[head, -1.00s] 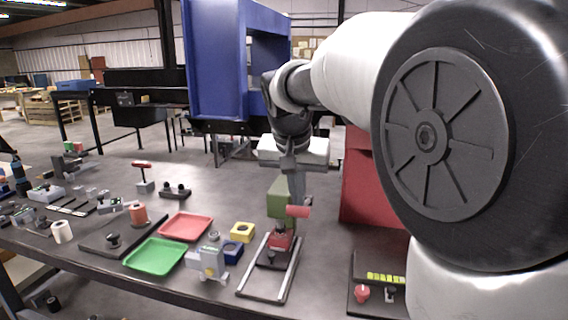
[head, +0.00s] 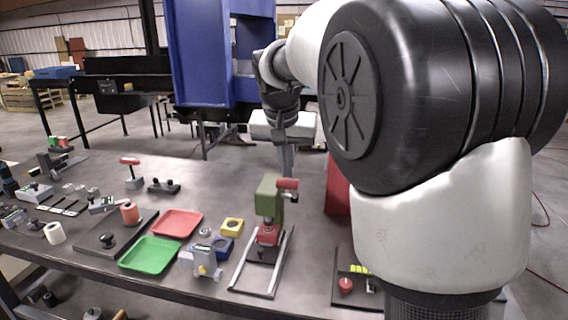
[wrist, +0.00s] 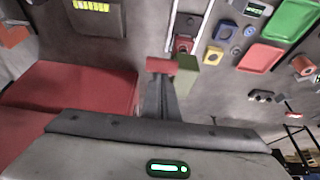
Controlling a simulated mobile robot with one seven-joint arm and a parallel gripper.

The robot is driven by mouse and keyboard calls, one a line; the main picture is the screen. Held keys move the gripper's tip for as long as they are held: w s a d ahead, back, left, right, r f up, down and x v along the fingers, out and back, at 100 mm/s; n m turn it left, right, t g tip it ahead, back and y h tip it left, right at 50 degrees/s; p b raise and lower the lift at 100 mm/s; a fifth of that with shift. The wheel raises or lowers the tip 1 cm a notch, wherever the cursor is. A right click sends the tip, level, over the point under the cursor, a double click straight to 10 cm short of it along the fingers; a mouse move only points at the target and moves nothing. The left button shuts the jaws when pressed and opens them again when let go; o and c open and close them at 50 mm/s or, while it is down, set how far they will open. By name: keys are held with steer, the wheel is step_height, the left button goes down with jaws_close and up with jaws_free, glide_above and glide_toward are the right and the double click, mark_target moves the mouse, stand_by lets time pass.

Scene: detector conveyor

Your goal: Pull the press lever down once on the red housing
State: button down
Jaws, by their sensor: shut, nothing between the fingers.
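The press has a green body (head: 268,200) above a dark base with two metal rails (head: 242,262). The red housing (head: 267,236) sits on that base under the green body; it also shows in the wrist view (wrist: 184,45). The press lever's red handle (head: 287,184) is raised, near the top of the green body. In the wrist view the handle (wrist: 161,65) lies across the ends of my fingers. My gripper (head: 288,172) is shut and empty, pointing down right at the handle. I cannot tell whether they touch.
A blue block (head: 221,248), a yellow block (head: 232,227), a grey device (head: 200,262), a green tray (head: 150,255) and a red tray (head: 177,224) stand left of the press. A large red box (head: 336,188) is behind right. A dark panel (head: 340,299) with a red knob lies front right.

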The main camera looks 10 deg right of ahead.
steer(key=shift+w+d+r+p, duration=0.2)
steer(key=shift+w+r+p, duration=0.25)
steer(key=shift+r, duration=0.15)
step_height(320, 180, up, 5)
steer(key=p, duration=0.4)
steer(key=shift+f, duration=0.1)
steer(key=s+d+r+n+y, duration=0.1)
steer(key=s+r+n+y, duration=0.1)
steer(key=s, duration=1.4)
steer(key=s+f+n, duration=0.1)
steer(key=s+f, duration=0.2)
steer(key=s, duration=0.4)
steer(key=s+f+n+t, duration=0.1)
steer(key=s+f, duration=0.2)
steer(key=s, duration=0.4)
steer(key=shift+s+a+f+n, duration=0.25)
steer(key=shift+a+f+n, duration=0.05)
steer(key=shift+a, duration=0.1)
